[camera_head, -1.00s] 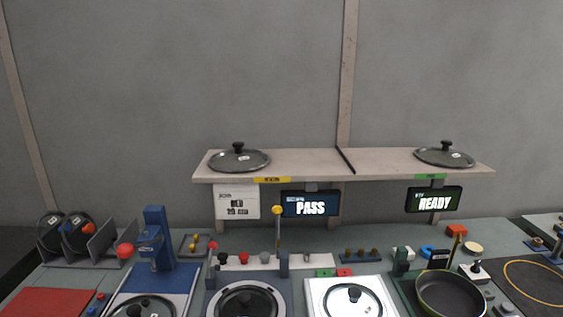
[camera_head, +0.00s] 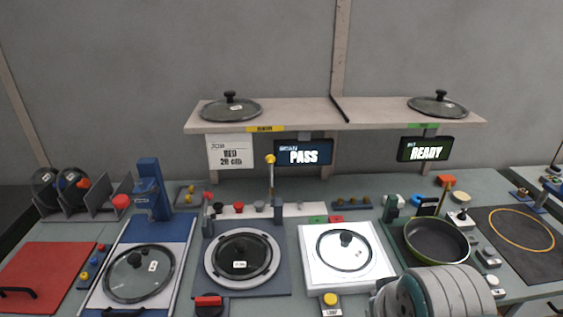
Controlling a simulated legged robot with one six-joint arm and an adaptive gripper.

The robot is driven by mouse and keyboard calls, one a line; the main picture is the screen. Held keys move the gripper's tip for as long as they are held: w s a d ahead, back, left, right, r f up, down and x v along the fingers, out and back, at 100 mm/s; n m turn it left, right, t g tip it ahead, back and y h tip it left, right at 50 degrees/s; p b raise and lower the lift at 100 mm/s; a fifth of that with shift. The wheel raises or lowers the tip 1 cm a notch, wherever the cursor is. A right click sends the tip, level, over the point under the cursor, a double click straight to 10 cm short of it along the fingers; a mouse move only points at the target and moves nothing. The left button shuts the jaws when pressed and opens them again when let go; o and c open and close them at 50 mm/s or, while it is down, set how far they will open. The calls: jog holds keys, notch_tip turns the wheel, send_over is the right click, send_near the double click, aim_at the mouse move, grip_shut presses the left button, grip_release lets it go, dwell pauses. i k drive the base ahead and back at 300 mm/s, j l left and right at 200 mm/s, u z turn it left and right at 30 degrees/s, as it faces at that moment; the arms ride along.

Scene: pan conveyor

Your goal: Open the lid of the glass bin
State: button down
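No thing labelled as a glass bin can be made out. A flat red panel (camera_head: 42,275) with a black handle (camera_head: 17,292) lies level at the left front of the bench; it looks like a closed cover, but I cannot tell whether it belongs to the glass bin. My arm shows only as rounded grey links at the bottom right edge. My gripper is out of view.
Glass pan lids lie on the blue-framed station (camera_head: 178,228), the round dark station (camera_head: 281,278) and the white plate (camera_head: 383,270). A green-rimmed pan (camera_head: 437,241) stands right. A shelf (camera_head: 300,112) with two lids hangs behind. A lid rack (camera_head: 98,213) stands left.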

aim_at(37, 279)
jog(key=u, duration=1.95)
jog(key=i+j, duration=0.3)
jog(key=i+j+z, duration=0.1)
jog(key=i+j, duration=0.2)
jog(key=i, duration=0.25)
